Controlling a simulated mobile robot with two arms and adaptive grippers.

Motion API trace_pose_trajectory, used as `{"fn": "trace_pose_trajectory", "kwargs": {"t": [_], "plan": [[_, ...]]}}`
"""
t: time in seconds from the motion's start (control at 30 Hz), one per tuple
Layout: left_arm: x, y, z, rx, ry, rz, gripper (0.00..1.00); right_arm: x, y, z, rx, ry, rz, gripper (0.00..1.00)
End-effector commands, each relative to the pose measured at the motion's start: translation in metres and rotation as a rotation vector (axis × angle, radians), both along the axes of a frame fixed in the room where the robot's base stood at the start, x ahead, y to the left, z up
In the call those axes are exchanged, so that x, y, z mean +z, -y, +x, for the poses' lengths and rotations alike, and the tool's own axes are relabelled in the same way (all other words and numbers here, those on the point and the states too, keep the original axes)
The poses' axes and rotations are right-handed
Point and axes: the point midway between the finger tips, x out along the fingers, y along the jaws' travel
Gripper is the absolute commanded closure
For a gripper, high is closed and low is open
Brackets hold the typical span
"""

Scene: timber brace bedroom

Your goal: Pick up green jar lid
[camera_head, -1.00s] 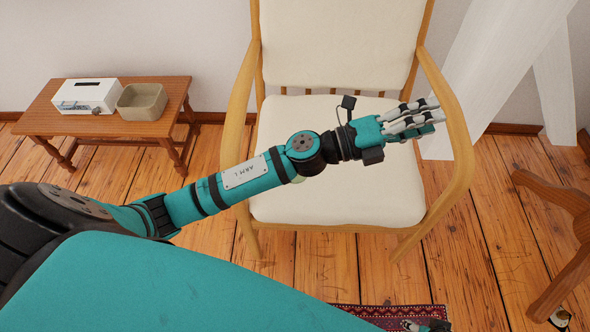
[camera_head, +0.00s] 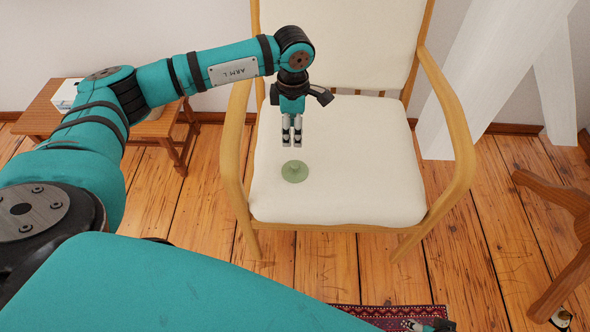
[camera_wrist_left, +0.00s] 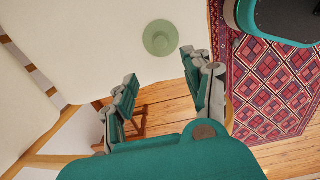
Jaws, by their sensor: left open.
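The green jar lid (camera_head: 294,172) lies on the cream seat of the armchair (camera_head: 350,190), left of the seat's middle. My left gripper (camera_head: 292,142) points down above the seat, a little behind the lid in the head view. Its fingers are apart and empty in the left wrist view (camera_wrist_left: 160,66). Only a small part of my right gripper (camera_head: 418,325) shows at the bottom edge of the head view; its jaws are unclear.
The chair's wooden armrests rise left (camera_head: 238,140) and right (camera_head: 458,140) of the seat. A low wooden table (camera_head: 40,118) stands at left behind my arm, with a white box (camera_head: 65,93). A patterned rug (camera_head: 385,312) lies in front. A wooden piece (camera_head: 560,270) is at right.

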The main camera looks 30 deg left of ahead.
Motion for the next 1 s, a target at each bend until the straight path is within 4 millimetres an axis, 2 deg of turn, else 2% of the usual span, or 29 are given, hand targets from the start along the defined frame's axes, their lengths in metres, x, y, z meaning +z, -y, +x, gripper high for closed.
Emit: {"fn": "trace_pose_trajectory", "kwargs": {"t": [0.03, 0.1, 0.33, 0.63, 0.8, 1.0], "plan": [[-0.015, 0.0, -0.001, 0.0, -0.003, 0.0, 0.49, 0.004, 0.0, 0.0, 0.0, 0.005, 0.0, 0.6], [-0.03, 0.001, -0.001, -0.001, -0.004, -0.002, 0.49, 0.013, 0.0, -0.001, -0.001, 0.009, 0.0, 0.6], [-0.076, 0.002, -0.001, 0.0, -0.003, -0.004, 0.49, 0.04, 0.002, -0.005, -0.003, 0.022, 0.001, 0.6], [-0.1, 0.003, 0.0, -0.002, 0.0, -0.005, 0.49, 0.056, 0.002, -0.009, -0.004, 0.03, 0.001, 0.6], [-0.126, 0.006, -0.002, -0.002, -0.001, -0.005, 0.49, 0.075, 0.003, -0.015, -0.005, 0.042, 0.002, 0.6], [-0.145, 0.006, -0.001, -0.001, 0.0, -0.005, 0.49, 0.077, 0.004, -0.017, -0.006, 0.041, 0.002, 0.6]]}}
